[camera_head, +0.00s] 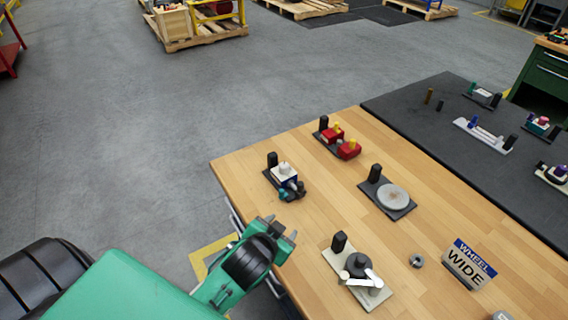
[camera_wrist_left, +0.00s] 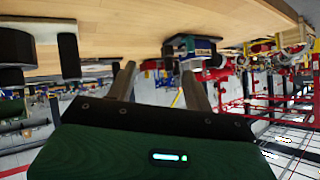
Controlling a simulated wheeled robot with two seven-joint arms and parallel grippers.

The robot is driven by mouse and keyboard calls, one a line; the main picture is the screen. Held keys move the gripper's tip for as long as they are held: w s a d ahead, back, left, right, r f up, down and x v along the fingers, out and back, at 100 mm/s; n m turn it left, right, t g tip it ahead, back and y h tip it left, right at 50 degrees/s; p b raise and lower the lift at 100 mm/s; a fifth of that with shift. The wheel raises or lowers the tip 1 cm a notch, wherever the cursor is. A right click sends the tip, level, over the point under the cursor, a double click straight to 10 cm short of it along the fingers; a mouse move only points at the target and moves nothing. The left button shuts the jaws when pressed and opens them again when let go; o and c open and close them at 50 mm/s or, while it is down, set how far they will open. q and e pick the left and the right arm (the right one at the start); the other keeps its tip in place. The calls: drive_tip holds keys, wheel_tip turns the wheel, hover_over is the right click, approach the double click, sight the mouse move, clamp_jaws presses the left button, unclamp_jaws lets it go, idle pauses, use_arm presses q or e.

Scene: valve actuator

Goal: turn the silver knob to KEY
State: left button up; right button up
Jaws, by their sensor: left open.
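A round silver disc-shaped knob (camera_head: 393,196) lies flat on a dark base plate with a black post behind it, on the wooden table (camera_head: 330,225). I cannot tell for certain that this is the silver knob meant, and no KEY mark is legible. My left gripper (camera_head: 279,232) is open and empty at the table's near left edge, left of and nearer than the disc. A blue and white unit with a silvery top (camera_head: 285,172) stands just beyond it. The left wrist view shows the open fingers (camera_wrist_left: 158,85), with a blue unit (camera_wrist_left: 190,45) beyond them. My right gripper is not visible.
A red unit (camera_head: 344,142) stands at the back. A cream-based unit with a dark round top and white lever (camera_head: 357,267) stands in front. A dark mat (camera_head: 440,115) carries more units.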

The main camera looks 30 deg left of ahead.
use_arm(q)
drive_tip(key=w+d+r+m+t+h, duration=0.3)
drive_tip(key=w+d+r+m+t, duration=0.1)
drive_tip(key=w+r, duration=0.25)
drive_tip(key=w+d+r+m+t+h, duration=0.35)
drive_tip(key=w+d+r, duration=0.2)
drive_tip(key=r, duration=0.25)
drive_tip(key=w+d+r+m+h, duration=0.2)
drive_tip(key=d+r+m+h, duration=0.25)
drive_tip(key=m+h, duration=0.3)
drive_tip(key=m+g+y, duration=1.3)
drive_tip(key=m+g, duration=0.1)
drive_tip(key=g, duration=0.5)
approach(284, 164)
drive_tip(key=f+p, duration=0.2)
drive_tip(key=f, duration=0.2)
drive_tip(key=f+p, duration=0.3)
drive_tip(key=f, duration=0.2)
drive_tip(key=shift+s+f, duration=0.25)
